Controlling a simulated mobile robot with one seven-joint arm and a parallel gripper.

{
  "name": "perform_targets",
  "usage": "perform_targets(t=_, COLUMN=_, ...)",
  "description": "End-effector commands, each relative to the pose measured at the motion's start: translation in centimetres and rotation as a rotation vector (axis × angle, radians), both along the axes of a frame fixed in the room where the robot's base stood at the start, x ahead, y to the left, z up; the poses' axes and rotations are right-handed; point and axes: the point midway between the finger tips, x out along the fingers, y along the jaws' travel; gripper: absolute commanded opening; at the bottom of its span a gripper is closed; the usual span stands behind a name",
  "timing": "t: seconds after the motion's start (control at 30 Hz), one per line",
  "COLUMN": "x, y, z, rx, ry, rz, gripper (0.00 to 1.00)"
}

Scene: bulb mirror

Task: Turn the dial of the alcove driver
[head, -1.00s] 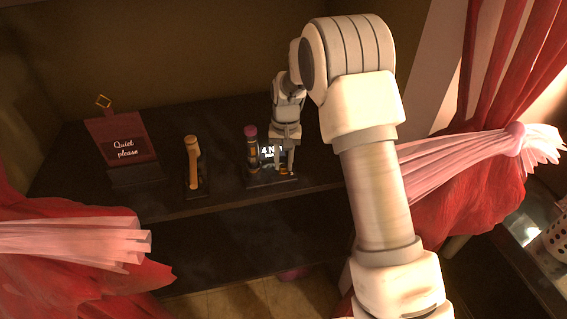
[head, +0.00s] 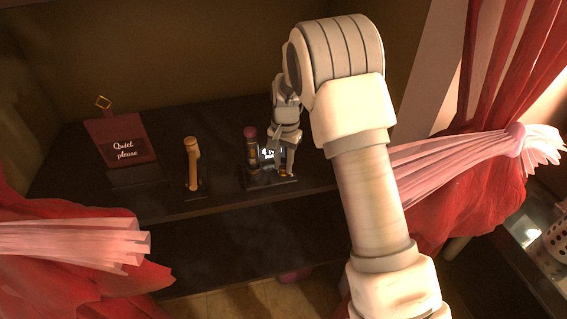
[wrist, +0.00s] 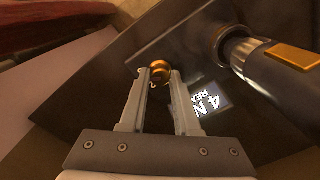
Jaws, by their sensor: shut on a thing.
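The alcove driver stands on the dark shelf with a lit display (head: 267,155) and a black base (head: 256,184). The small gold dial (wrist: 160,70) sits in front of the display. My gripper (wrist: 160,78) is shut on the dial, one finger on each side of it. In the head view my gripper (head: 286,170) comes down over the right part of the driver and hides part of the display. The wrist view shows the display (wrist: 212,98) reading "4 N" and part of another line.
A gold-handled tool on a stand (head: 192,165) is left of the driver. A "Quiet please" sign (head: 118,142) is further left on the shelf (head: 225,190). Red curtains tied with pink bands hang at the left and right (head: 465,160).

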Motion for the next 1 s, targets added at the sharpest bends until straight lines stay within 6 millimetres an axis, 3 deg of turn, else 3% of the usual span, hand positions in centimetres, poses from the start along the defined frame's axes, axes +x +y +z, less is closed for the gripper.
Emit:
perform_targets(t=0.2, x=0.0, y=0.0, z=0.1, rx=0.001, ry=-0.002, rz=-0.001, gripper=0.00)
perform_targets(t=0.23, x=0.0, y=0.0, z=0.1, rx=0.001, ry=-0.002, rz=-0.001, gripper=0.34)
perform_targets(t=0.4, x=0.0, y=0.0, z=0.1, rx=0.001, ry=0.000, rz=0.000, gripper=0.60)
perform_targets(t=0.77, x=0.0, y=0.0, z=0.6, rx=0.001, ry=-0.002, rz=0.001, gripper=0.60)
perform_targets(t=1.0, x=0.0, y=-0.1, z=5.0, rx=0.002, ry=-0.005, rz=0.001, gripper=0.60)
